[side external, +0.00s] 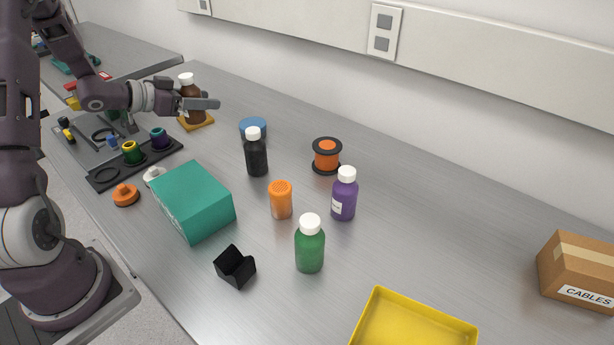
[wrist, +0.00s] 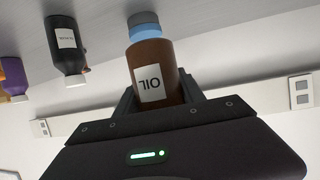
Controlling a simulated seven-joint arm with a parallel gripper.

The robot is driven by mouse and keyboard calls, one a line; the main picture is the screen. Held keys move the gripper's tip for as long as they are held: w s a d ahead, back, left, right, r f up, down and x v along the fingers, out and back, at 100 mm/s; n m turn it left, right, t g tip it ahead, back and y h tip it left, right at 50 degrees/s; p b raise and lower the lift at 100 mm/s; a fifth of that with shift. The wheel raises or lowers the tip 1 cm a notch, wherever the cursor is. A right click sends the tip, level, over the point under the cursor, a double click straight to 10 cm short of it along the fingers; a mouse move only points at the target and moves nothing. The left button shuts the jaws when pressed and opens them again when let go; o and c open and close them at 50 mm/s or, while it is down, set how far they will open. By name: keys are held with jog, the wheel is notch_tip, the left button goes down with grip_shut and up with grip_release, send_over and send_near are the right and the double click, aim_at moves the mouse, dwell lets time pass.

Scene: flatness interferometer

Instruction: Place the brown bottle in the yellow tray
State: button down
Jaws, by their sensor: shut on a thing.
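The brown bottle (side external: 190,90) with a white cap is upright at the back left, within my gripper (side external: 204,103). In the wrist view, the brown bottle (wrist: 153,65) shows a white OIL label, inverted in the picture, and sits between the fingers of my gripper (wrist: 160,92). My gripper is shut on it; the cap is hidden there. An orange-yellow square pad (side external: 203,124) shows at the bottle's foot; I cannot tell whether they touch. The yellow tray (side external: 410,328) is at the front right, far from my gripper, cut off by the picture edge and empty where visible.
Between gripper and tray stand a black bottle (side external: 257,155), blue round item (side external: 252,126), orange spool (side external: 327,154), purple bottle (side external: 343,200), orange shaker (side external: 281,203), green bottle (side external: 310,250), teal box (side external: 195,200) and black holder (side external: 235,267). A cardboard box (side external: 575,265) stands right.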

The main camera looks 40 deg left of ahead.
aim_at(187, 75)
notch_tip(187, 75, up, 6)
jog(key=shift+w+d+f, duration=0.1)
jog(key=shift+d, duration=0.05)
jog(key=w+d+m+h, duration=0.2)
jog(key=w+d, duration=0.1)
jog(key=d, duration=0.4)
jog(key=w+d+m+h, duration=0.1)
jog(key=w+d+h, duration=0.15)
jog(key=d, duration=0.45)
jog(key=d+m+g+h, duration=0.4)
jog(key=d+m, duration=0.1)
jog(key=d, duration=2.3)
jog(key=s+d+m+g+h, duration=0.1)
jog(key=s+d+m+g, duration=0.2)
jog(key=s+d, duration=0.75)
jog(key=s+d+m+g+h, duration=0.25)
jog(key=s+d, duration=0.45)
jog(key=d, duration=0.6)
jog(key=shift+g+y, duration=0.3)
jog(key=shift+g, duration=0.05)
jog(key=f, duration=1.5)
jog(key=shift+d+f, duration=0.1)
jog(key=shift+d, duration=0.1)
